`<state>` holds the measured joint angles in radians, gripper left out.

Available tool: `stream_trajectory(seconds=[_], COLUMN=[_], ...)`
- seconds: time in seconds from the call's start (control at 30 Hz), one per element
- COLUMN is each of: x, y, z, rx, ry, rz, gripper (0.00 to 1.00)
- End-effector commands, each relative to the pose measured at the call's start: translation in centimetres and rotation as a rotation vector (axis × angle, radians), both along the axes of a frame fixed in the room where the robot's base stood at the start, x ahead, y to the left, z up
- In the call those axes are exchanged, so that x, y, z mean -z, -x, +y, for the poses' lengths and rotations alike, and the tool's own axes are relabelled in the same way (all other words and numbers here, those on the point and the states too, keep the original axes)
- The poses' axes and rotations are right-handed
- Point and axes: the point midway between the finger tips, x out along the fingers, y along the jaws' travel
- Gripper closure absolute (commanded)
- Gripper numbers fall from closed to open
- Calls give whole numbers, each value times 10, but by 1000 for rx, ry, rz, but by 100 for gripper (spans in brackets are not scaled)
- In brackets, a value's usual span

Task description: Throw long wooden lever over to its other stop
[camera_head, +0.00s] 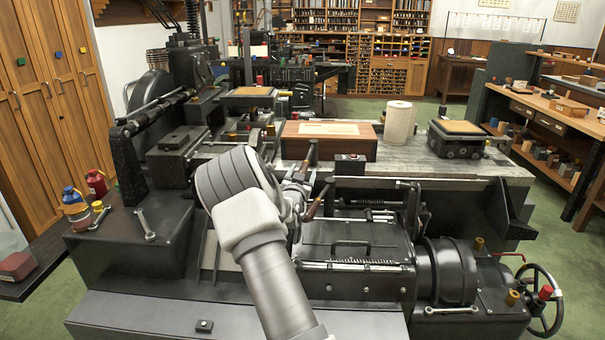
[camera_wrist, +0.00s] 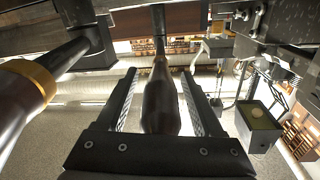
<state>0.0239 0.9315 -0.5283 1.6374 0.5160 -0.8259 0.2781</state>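A dark wooden lever handle (camera_wrist: 160,105) runs lengthwise between the two fingers of my gripper (camera_wrist: 159,73) in the wrist view. Gaps show on both sides of it, so the fingers are open around it and not closed on it. A second dark handle with a brass ring (camera_wrist: 32,85) lies close at the left of that view, outside the fingers. In the head view, wooden handles show beside my gripper (camera_head: 297,192), one upper (camera_head: 309,156) and one lower (camera_head: 315,207). My wrist partly hides this area, and I cannot tell which handle is between the fingers.
A wooden box (camera_head: 330,140) and a paper roll (camera_head: 399,122) stand behind. A wrench (camera_head: 146,225) and red bottle (camera_head: 96,183) are at left.

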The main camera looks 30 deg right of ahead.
Motion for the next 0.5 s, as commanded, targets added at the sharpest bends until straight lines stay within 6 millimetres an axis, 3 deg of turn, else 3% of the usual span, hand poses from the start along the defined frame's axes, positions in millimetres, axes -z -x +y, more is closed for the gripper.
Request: stream_trajectory(seconds=[0.27, 0.5], x=[1, 1], y=[1, 19], z=[2, 19], rx=[0, -1], ry=[-1, -3], rz=[2, 3], gripper=[32, 32])
